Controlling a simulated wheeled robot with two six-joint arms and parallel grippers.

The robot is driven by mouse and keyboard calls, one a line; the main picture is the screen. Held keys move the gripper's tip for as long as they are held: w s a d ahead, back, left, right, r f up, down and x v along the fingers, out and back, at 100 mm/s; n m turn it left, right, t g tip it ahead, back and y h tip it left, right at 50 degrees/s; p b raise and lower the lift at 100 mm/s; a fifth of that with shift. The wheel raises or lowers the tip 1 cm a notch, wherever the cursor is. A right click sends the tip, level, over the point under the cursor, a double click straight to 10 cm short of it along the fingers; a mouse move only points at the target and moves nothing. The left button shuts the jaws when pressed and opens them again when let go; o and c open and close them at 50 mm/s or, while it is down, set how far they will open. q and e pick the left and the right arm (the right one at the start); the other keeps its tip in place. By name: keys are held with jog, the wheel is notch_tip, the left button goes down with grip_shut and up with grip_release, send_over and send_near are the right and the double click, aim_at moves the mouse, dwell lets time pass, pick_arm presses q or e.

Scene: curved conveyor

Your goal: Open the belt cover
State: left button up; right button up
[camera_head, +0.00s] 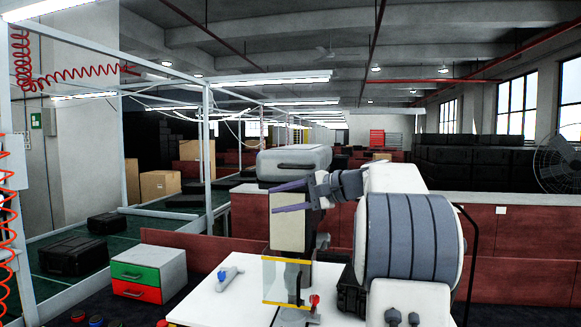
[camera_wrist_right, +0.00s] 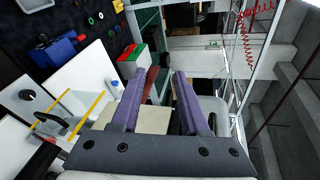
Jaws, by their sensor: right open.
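My right gripper (camera_head: 274,199) is open and empty, its two purple fingers apart and pointing left in the head view. The open fingers (camera_wrist_right: 159,74) also show in the right wrist view. A clear, yellow-edged cover (camera_head: 288,279), which may be the belt cover, stands on the white table below the gripper. Its yellow edges (camera_wrist_right: 84,118) show at left in the wrist view, near a dark handle. The gripper is above this cover and apart from it. A beige block (camera_head: 287,224) stands behind the gripper. My left gripper is not in view.
A white table (camera_head: 220,303) carries a small white-and-blue device (camera_head: 229,278). A green-and-red drawer box (camera_head: 149,273) stands to its left. A grey rounded case with a dark handle (camera_head: 293,163) is behind the gripper. A red partition (camera_head: 190,250) runs behind the table.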

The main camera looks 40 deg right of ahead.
aim_at(300, 166)
jog(key=s+d+r+m+t+h+p, duration=0.1)
jog(key=s+d+r+t, duration=0.15)
jog(key=d+r, duration=0.2)
jog(key=s+d+r+m+t+h, duration=0.1)
jog(key=s+d+r, duration=0.2)
jog(key=d, duration=0.3)
jog(key=shift+g, duration=0.25)
jog(key=p+x, duration=0.3)
jog(key=x, duration=0.6)
jog(key=shift+w+d+r+p, duration=0.1)
jog(key=shift+w+r+p, duration=0.05)
jog(key=shift+w+p, duration=0.15)
jog(key=shift+w, duration=0.5)
grip_shut()
